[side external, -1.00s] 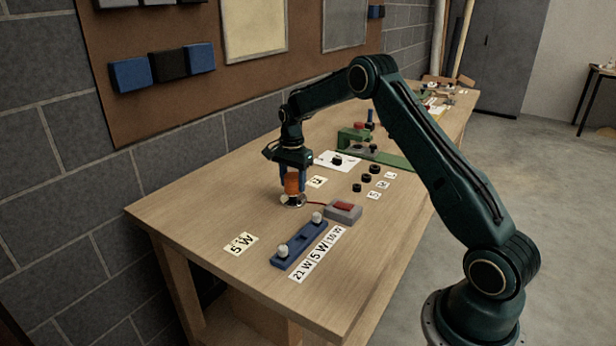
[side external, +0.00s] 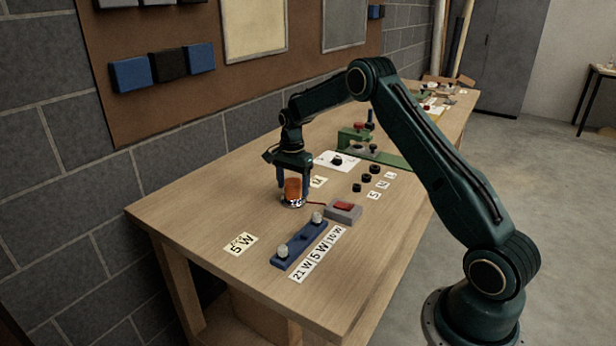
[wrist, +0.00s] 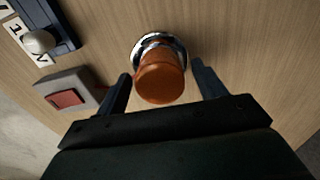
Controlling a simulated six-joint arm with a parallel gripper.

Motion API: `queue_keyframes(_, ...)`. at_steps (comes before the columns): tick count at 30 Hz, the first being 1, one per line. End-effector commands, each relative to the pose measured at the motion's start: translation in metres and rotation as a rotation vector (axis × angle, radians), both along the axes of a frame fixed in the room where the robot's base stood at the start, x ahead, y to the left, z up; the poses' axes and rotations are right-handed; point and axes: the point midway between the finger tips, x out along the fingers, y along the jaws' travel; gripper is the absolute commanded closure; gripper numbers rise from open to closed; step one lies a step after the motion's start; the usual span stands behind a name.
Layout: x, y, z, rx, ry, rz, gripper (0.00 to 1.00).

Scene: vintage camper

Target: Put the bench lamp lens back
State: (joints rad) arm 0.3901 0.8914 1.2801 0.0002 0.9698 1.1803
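The orange lens (side external: 292,187) sits upright on the chrome lamp base (side external: 293,202) on the bench. In the wrist view the lens (wrist: 160,80) covers most of the chrome base (wrist: 152,41), whose rim shows around its far side. My gripper (side external: 292,192) is around the lens, pointing down. In the wrist view my gripper (wrist: 160,82) is open, with a gap between each finger and the lens. Whether the lens is fully seated cannot be told.
A grey switch box (side external: 343,212) with a red rocker stands close by, wired to the lamp. A blue holder (side external: 299,244) with white bulbs and label cards lie in front. Black knobs (side external: 366,179) and a green clamp fixture (side external: 372,155) stand behind.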

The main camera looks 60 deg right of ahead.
Motion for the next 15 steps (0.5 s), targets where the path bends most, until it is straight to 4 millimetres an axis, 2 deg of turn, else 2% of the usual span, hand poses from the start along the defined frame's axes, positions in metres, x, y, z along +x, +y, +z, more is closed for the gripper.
queue_keyframes(10,0.0001,0.0000,0.0015,0.000,0.000,0.000,0.31)
queue_keyframes(15,0.0001,-0.0001,0.0098,0.000,0.000,0.000,0.31)
